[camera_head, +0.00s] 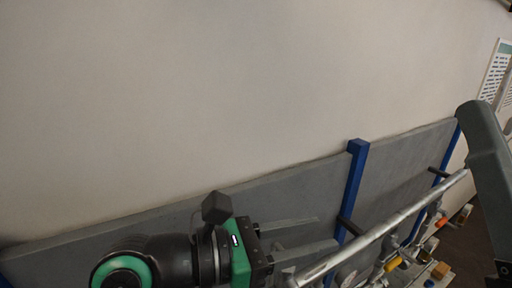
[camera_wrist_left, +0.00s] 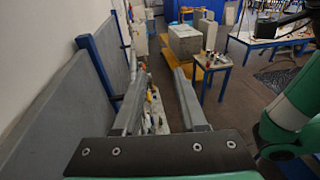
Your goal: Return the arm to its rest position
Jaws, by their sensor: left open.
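My left gripper (camera_head: 326,232) is at the bottom middle of the head view. Its two long grey fingers are parallel, apart and pointing right, with nothing between them. In the left wrist view the left gripper (camera_wrist_left: 160,78) also shows its fingers spread, with a gap between them. The fingertips appear close to the grey pipe (camera_head: 390,225) in the head view; I cannot tell the exact distance.
A low grey panel (camera_head: 130,233) with blue posts (camera_head: 354,185) runs along the wall. Pipework with a yellow valve handle (camera_head: 393,264) is at lower right.

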